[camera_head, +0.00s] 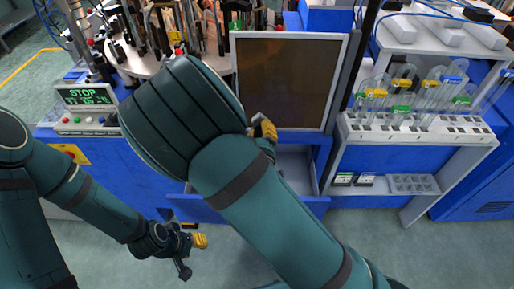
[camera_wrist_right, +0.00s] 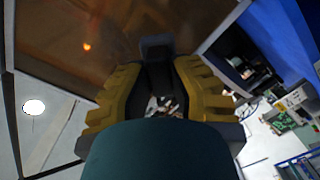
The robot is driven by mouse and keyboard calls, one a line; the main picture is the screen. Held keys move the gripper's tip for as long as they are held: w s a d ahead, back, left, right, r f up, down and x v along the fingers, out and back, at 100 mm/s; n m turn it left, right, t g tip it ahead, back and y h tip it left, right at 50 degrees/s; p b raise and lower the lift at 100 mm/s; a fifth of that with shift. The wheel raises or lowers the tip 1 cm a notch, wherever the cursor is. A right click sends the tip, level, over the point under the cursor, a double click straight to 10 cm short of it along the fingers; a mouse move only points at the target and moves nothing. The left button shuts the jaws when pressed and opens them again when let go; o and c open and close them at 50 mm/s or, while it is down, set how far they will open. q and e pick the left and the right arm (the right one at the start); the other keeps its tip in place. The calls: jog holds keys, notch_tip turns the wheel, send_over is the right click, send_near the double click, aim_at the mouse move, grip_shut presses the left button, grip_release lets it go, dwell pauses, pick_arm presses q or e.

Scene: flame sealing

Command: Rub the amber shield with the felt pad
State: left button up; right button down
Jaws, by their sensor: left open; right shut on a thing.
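The amber shield (camera_head: 290,82) is an upright brown, see-through panel in a pale frame, at the upper middle of the head view. It fills the upper left of the right wrist view (camera_wrist_right: 70,38). My right gripper (camera_head: 264,130) is at the shield's lower left corner, partly hidden by my arm. It is shut on a dark grey block (camera_wrist_right: 157,48), apparently the felt pad, which shows between the yellow fingers against the shield. Whether it touches the shield I cannot tell. My left gripper (camera_head: 193,246) is open and empty, low over the floor.
An open drawer (camera_head: 298,172) sticks out below the shield. A STOP display box (camera_head: 86,108) stands on the left. A rack (camera_head: 410,132) with clear tubes and coloured clips is on the right. Crowded machinery (camera_head: 150,25) stands behind my right arm.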

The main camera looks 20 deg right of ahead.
jog(key=shift+s+r+t, duration=0.2)
jog(key=shift+r+t, duration=0.1)
jog(key=shift+r, duration=0.75)
jog(key=shift+x, duration=2.95)
jog(key=shift+x, duration=0.75)
jog(key=shift+d+r, duration=0.1)
jog(key=shift+d, duration=0.05)
jog(key=shift+s+d+b, duration=0.15)
jog(key=shift+s+d, duration=0.2)
jog(key=shift+d, duration=0.95)
jog(key=shift+s+d+b, duration=0.1)
jog(key=shift+s+d, duration=0.25)
jog(key=shift+d, duration=0.95)
jog(key=shift+s+d+b, duration=0.15)
jog(key=shift+s+d, duration=0.15)
jog(key=shift+d, duration=0.95)
jog(key=shift+a+r+p, duration=0.1)
jog(key=shift+r+p, duration=0.5)
jog(key=shift+r, duration=0.25)
jog(key=shift+w+a+f, duration=0.1)
jog(key=shift+w+a, duration=0.1)
jog(key=shift+a, duration=0.8)
jog(key=shift+w+a+f, duration=0.1)
jog(key=shift+w+a, duration=0.15)
jog(key=shift+a, duration=0.75)
